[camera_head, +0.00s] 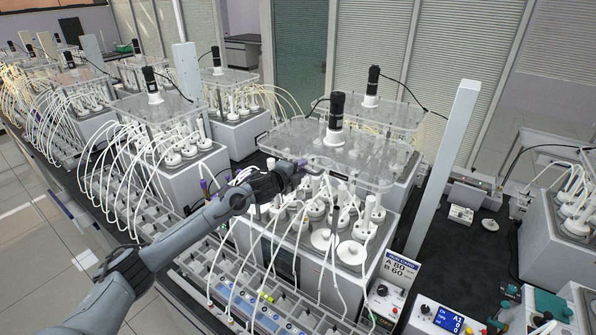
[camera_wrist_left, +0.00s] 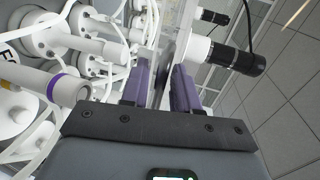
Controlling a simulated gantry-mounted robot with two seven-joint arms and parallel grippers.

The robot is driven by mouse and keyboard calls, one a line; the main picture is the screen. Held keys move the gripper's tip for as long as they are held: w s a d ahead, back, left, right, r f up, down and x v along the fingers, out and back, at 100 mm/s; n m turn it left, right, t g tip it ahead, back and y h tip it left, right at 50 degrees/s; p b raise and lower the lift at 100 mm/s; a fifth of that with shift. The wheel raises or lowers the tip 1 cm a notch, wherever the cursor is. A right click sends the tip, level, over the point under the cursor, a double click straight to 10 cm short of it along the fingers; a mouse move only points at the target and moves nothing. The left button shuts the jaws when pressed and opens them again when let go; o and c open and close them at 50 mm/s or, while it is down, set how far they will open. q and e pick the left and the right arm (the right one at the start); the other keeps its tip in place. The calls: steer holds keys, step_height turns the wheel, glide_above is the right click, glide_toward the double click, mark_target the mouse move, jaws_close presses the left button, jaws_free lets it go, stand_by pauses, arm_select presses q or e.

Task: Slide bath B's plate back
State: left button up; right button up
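A clear plate (camera_head: 340,152) lies level over the nearest bath (camera_head: 300,245), above several white-capped vessels; no letter on this bath can be read. A black-and-white stirring unit (camera_head: 336,115) stands on the plate and shows in the left wrist view (camera_wrist_left: 225,57). My left gripper (camera_head: 298,168) is at the plate's left front edge. In the left wrist view, its purple fingers (camera_wrist_left: 163,85) are close together, with the clear plate's edge in line with the narrow gap. I cannot tell if they press on it. My right gripper is not in view.
White tubes (camera_head: 270,235) run from the vessels to a front rack, under my left arm. A grey post (camera_head: 445,165) stands right of the bath. A sign (camera_head: 400,268) reads A 80, B 60. More baths (camera_head: 168,170) stand left and behind.

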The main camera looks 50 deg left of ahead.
arm_select(q)
steer(key=shift+s, duration=0.1)
steer(key=b+v, duration=0.2)
steer(key=v, duration=0.8)
steer(key=shift+s, duration=0.25)
steer(key=shift+r, duration=0.1)
stand_by(0.4)
